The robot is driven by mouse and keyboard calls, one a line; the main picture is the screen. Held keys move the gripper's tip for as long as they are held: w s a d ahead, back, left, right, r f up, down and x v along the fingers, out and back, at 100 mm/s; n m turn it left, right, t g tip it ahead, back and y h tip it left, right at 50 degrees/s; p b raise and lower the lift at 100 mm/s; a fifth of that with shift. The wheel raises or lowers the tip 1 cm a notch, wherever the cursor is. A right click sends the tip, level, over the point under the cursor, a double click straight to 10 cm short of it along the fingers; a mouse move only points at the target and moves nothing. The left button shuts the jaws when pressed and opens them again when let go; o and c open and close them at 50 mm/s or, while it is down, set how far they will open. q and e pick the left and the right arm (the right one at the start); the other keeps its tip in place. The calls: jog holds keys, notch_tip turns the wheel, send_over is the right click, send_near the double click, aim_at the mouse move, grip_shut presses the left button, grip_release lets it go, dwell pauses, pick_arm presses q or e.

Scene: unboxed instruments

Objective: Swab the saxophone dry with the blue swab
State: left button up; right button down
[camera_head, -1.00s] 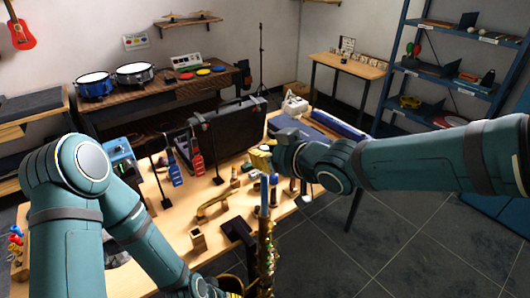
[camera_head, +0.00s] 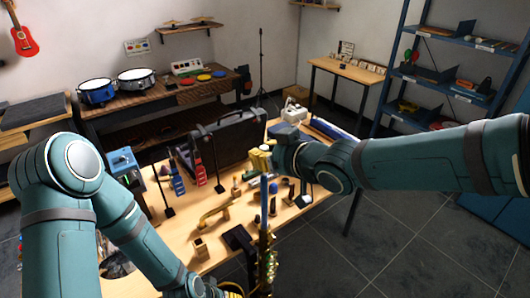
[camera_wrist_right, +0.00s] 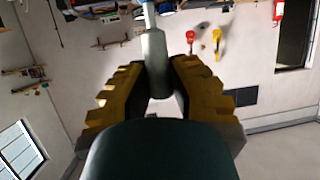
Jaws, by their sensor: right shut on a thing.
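The saxophone (camera_head: 265,262), gold with many keys, stands upright at the bottom centre of the head view; its lower part is cut off. The blue swab (camera_head: 264,192) stands upright in line above it; whether its lower end is inside the saxophone I cannot tell. My right gripper (camera_head: 260,159) is just above the blue swab. In the right wrist view, its yellow fingers (camera_wrist_right: 158,90) are shut on a grey handle (camera_wrist_right: 154,55) with a thinner rod, seemingly the swab's. My left gripper (camera_head: 230,291) is at the bottom edge beside the saxophone, its fingertips mostly hidden.
The wooden table (camera_head: 180,228) holds a black open case (camera_head: 228,140), blue and red tags on stands, a brass curved piece (camera_head: 213,214), and small wooden blocks. A white device (camera_head: 293,111) stands at the far end. Blue shelves (camera_head: 440,75) stand at the right; floor there is clear.

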jog(key=shift+r+p, duration=1.5)
jog(key=shift+r, duration=0.15)
jog(key=shift+r+p, duration=0.35)
jog(key=shift+r, duration=1.05)
pick_arm(q)
notch_tip(320, 180, up, 4)
jog(key=shift+r, duration=0.15)
